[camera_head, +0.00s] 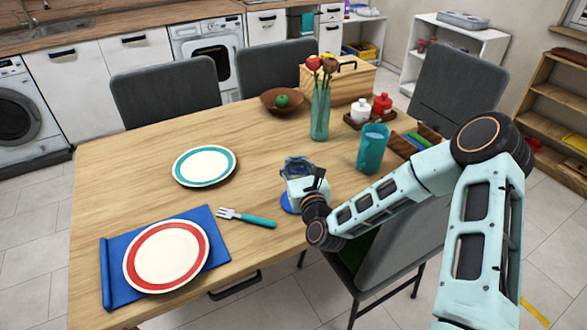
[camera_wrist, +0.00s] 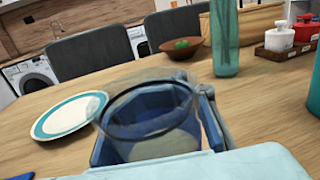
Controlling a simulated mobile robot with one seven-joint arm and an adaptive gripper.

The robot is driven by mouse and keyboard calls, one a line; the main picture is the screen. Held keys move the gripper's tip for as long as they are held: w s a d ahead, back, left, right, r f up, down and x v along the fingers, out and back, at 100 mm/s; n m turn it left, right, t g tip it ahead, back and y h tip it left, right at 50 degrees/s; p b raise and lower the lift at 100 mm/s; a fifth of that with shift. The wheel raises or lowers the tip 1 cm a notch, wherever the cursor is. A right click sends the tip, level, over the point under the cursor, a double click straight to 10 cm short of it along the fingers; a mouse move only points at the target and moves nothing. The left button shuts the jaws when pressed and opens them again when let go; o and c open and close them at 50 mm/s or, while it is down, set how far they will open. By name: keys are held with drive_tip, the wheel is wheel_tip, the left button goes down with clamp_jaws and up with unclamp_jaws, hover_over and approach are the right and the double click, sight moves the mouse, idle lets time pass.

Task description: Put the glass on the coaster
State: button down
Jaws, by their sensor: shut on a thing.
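The clear glass (camera_head: 296,164) is between the fingers of my gripper (camera_head: 303,178), near the right front part of the table. In the wrist view the glass (camera_wrist: 150,118) shows its dark round rim, with the gripper fingers (camera_wrist: 155,140) on both sides of it. A round blue coaster (camera_head: 287,203) lies on the table just below my gripper in the head view, partly covered by the gripper. The glass's base is hidden, so I cannot tell whether it touches the coaster.
A fork (camera_head: 247,218), a red-rimmed plate (camera_head: 166,256) on a blue cloth (camera_head: 215,225) and a teal-rimmed plate (camera_head: 204,166) lie to the left. A teal cup (camera_head: 372,150) and a flower vase (camera_head: 320,115) stand close behind on the right. The table's middle is clear.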

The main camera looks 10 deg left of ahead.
sight(294, 166)
drive_tip(key=shift+w+f, duration=0.25)
drive_tip(key=shift+f, duration=0.8)
drive_tip(key=shift+w+f, duration=0.25)
drive_tip(key=shift+f, duration=0.75)
drive_tip(key=shift+f+b, duration=0.15)
drive_tip(key=shift+b, duration=0.25)
drive_tip(key=c, duration=1.3)
unclamp_jaws()
drive_tip(key=shift+o, duration=0.2)
drive_tip(key=shift+r+p, duration=0.25)
drive_tip(key=shift+p, duration=0.05)
drive_tip(key=v, duration=1.2)
drive_tip(key=shift+b, duration=0.35)
